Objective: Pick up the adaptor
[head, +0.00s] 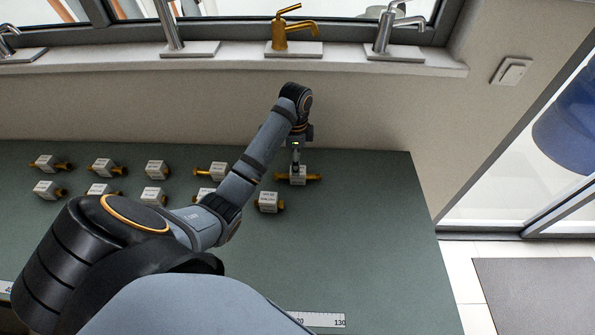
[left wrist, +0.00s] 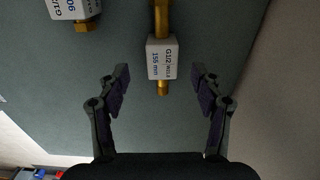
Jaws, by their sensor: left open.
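A brass adaptor with a white label block (head: 297,175) lies at the back right of the green table. In the left wrist view the same adaptor (left wrist: 161,59) lies ahead of the fingers, its label reading G1/2 and 155 mm. My left gripper (head: 296,160) is directly above it in the head view. In the left wrist view my left gripper (left wrist: 160,82) is open, with one finger on each side of the adaptor's near brass end, and nothing is held. My right gripper is not in view.
Several similar labelled brass fittings stand in two rows to the left, the nearest being one fitting (head: 269,202) just in front. The wall (head: 365,120) rises close behind the table (head: 340,250). The table's right part is clear, with a ruler strip (head: 318,319) at the front.

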